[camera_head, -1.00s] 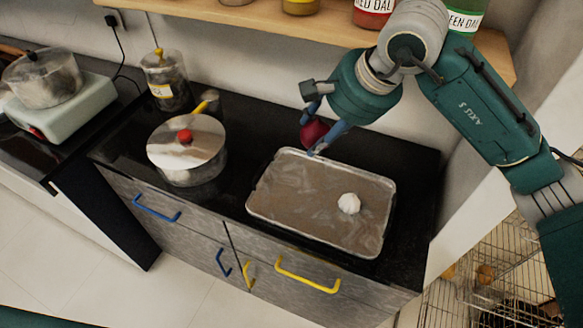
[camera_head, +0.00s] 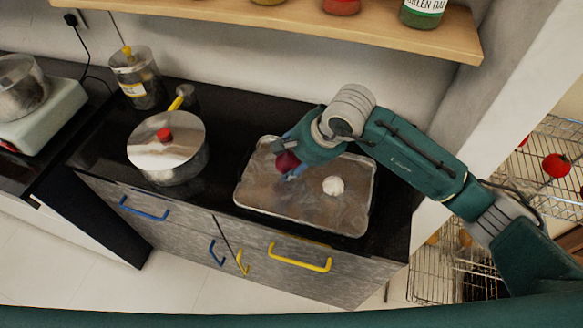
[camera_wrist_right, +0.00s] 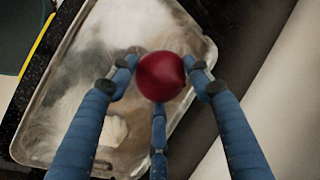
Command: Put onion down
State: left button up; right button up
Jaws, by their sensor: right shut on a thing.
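A dark red onion (camera_head: 287,161) is held by my right gripper (camera_head: 290,168), over the far left part of a metal tray (camera_head: 262,200). In the right wrist view the onion (camera_wrist_right: 161,76) sits between the blue fingers of my right gripper (camera_wrist_right: 160,82), with the tray (camera_wrist_right: 60,95) below it. I cannot tell whether the onion touches the tray. A white garlic bulb (camera_head: 333,186) lies on the right half of the tray. In the right wrist view a pale shape (camera_wrist_right: 113,130) on the tray is partly hidden by a finger. My left gripper is not in view.
A lidded pot (camera_head: 167,148) with a red knob stands left of the tray on the black counter (camera_head: 240,115). A glass jar (camera_head: 136,80) stands behind it. A wooden shelf (camera_head: 290,22) with jars overhangs the back. The tray's front middle is bare.

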notch_tip(320, 180, down, 4)
jog(key=shift+f+p, duration=0.1)
jog(key=shift+p, duration=0.3)
jog(key=shift+f, duration=0.15)
jog(key=o, duration=1.2)
